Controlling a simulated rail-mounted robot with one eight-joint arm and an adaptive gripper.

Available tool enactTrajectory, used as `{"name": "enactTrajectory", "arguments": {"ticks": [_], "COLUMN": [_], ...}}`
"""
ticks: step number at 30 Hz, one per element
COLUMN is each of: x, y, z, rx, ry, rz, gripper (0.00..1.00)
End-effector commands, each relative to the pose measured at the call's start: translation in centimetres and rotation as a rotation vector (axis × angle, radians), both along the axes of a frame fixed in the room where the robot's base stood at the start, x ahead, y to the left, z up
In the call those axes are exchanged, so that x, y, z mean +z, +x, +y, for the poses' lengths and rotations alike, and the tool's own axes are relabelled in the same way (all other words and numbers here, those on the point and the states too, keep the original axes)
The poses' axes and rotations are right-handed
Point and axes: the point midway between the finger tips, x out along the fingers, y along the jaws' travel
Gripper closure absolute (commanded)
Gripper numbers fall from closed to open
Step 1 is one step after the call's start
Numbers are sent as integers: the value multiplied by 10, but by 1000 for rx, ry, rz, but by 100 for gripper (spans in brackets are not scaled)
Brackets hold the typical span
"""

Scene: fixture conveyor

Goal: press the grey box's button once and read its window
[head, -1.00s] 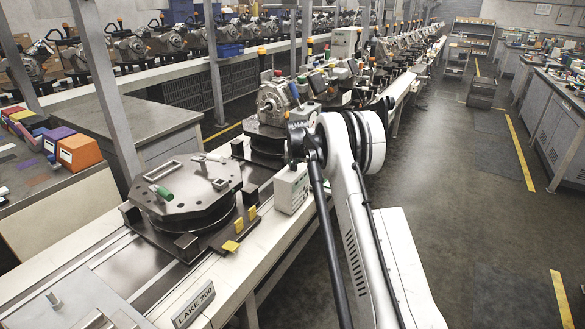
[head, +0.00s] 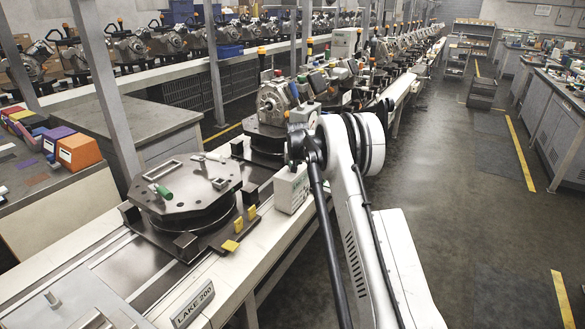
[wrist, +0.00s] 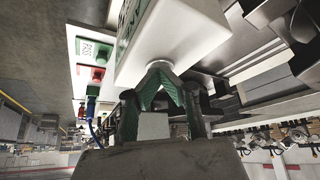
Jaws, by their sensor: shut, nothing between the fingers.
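The grey box (head: 291,189), pale with green lettering on its front, stands at the edge of the conveyor beside the octagonal fixture. It fills the upper middle of the wrist view (wrist: 172,38). My gripper (wrist: 157,70) is shut and empty, its fingertips together at the box's near face. A pale rounded piece, possibly the button, shows at the tips, mostly covered by them. I cannot tell if they touch it. The box's window cannot be made out in either view. In the head view the wrist end is just above the box.
The octagonal metal fixture (head: 190,191) with a green handle is left of the box. A panel with green and red parts (wrist: 92,65) is left of it in the wrist view.

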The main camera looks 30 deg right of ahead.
Motion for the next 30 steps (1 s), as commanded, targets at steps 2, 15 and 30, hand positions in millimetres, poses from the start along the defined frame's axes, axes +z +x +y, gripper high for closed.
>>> {"name": "enactTrajectory", "arguments": {"ticks": [2,15,30], "x": [0,24,61], "y": [0,0,0], "z": [0,0,0], "rx": [0,0,0], "ry": [0,0,0], "rz": [0,0,0], "gripper": [100,100,100]}}
